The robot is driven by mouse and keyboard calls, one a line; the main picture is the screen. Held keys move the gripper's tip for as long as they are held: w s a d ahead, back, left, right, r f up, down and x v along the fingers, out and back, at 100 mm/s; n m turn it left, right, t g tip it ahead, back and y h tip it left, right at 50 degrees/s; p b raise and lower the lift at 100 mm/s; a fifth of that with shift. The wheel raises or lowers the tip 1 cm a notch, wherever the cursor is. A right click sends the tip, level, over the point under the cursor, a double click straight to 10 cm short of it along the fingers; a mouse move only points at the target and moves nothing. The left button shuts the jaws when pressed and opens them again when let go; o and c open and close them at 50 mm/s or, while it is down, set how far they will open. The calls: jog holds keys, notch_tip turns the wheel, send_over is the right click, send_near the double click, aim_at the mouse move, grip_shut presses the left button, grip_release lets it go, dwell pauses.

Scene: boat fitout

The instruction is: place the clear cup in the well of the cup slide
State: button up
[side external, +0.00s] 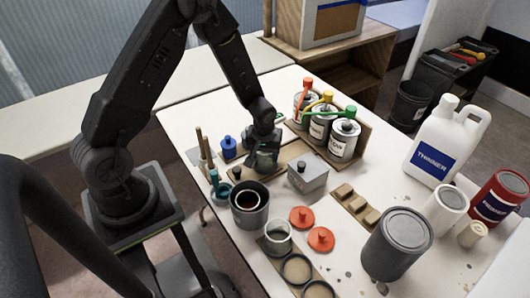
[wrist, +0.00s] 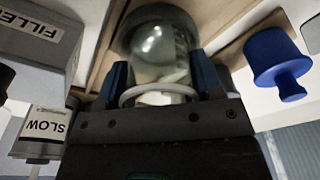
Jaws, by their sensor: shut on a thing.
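The clear cup (wrist: 158,45) is held between the two blue-tipped fingers of my gripper (wrist: 163,82) in the wrist view. A pale ring shows around its near end. In the side external view my gripper (side external: 263,150) points down with the cup (side external: 262,161) at its fingertips, low over a wooden board (side external: 291,152) that appears to be the cup slide. Wooden strips also show beside the cup in the wrist view (wrist: 222,48). The well is hidden, and I cannot tell whether the cup touches the board.
A grey lidded box (side external: 308,176) stands right of my gripper, and a blue knobbed piece (side external: 228,147) left of it. Several cans with coloured tops (side external: 322,124) stand behind in a wooden rack. A dark pot (side external: 249,205) and orange lids (side external: 321,239) are in front.

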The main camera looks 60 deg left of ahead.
jog(key=o, duration=0.9)
jog(key=s+d+r+m+t, duration=0.1)
jog(key=s+d+r, duration=0.1)
jog(key=r, duration=0.6)
jog(key=s+d+r+m, duration=0.1)
jog(key=s+r+m, duration=0.1)
jog(key=r, duration=0.6)
jog(key=s+d+r+m+t, duration=0.1)
jog(key=s+d+r, duration=0.15)
jog(key=r, duration=0.55)
jog(key=s+d+r+m+t+h, duration=0.1)
jog(key=s+d+r+m+t, duration=0.1)
jog(key=s+d+r+m, duration=0.2)
jog(key=s+r+m, duration=0.1)
jog(key=s+r, duration=0.2)
jog(key=s, duration=0.5)
jog(key=shift+r+t, duration=0.3)
jog(key=shift+r, duration=0.1)
